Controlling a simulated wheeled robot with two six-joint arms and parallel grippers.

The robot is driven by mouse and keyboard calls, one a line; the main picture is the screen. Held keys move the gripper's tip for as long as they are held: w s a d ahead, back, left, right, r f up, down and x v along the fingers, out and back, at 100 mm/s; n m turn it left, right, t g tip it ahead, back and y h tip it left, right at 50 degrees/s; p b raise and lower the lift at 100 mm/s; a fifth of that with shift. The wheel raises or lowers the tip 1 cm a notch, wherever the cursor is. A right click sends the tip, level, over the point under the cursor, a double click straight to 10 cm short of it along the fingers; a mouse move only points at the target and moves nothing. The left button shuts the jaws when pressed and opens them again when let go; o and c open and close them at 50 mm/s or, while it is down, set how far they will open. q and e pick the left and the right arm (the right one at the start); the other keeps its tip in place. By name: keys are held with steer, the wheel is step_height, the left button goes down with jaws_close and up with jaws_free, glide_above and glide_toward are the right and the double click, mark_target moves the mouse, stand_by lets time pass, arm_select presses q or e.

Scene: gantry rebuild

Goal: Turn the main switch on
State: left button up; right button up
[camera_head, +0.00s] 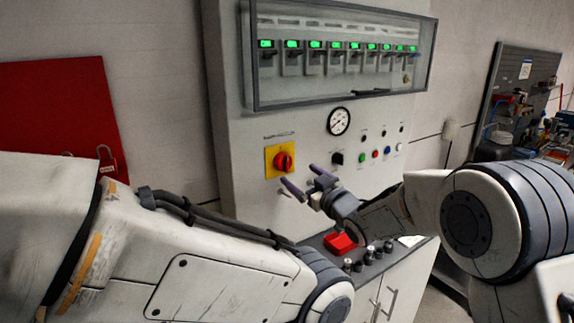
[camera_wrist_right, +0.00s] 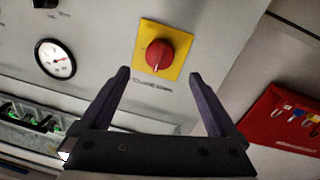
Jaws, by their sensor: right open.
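The main switch is a red rotary knob (camera_head: 284,162) on a yellow square plate (camera_head: 271,172), on the front of the grey control cabinet (camera_head: 228,120). In the right wrist view the red knob (camera_wrist_right: 157,55) sits ahead of the fingertips, between their lines, on its yellow plate (camera_wrist_right: 178,32). My right gripper (camera_head: 302,180) is open and empty, just below and right of the switch in the head view, apart from it. It also shows in the right wrist view (camera_wrist_right: 160,76). My left arm crosses the lower left of the head view; its gripper is out of frame.
A glazed breaker box (camera_head: 250,60) with several green-lit breakers is above. A gauge (camera_head: 339,121) and small buttons are right of the switch. A ledge with a red block (camera_head: 341,243) and knobs lies below. A red lock board (camera_head: 60,110) hangs left.

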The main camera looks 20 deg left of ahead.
mark_target(287, 165)
steer(key=p+x, duration=0.3)
steer(key=x, duration=0.4)
steer(key=shift+r, duration=0.1)
steer(key=shift+x, duration=0.8)
steer(key=c, duration=1.4)
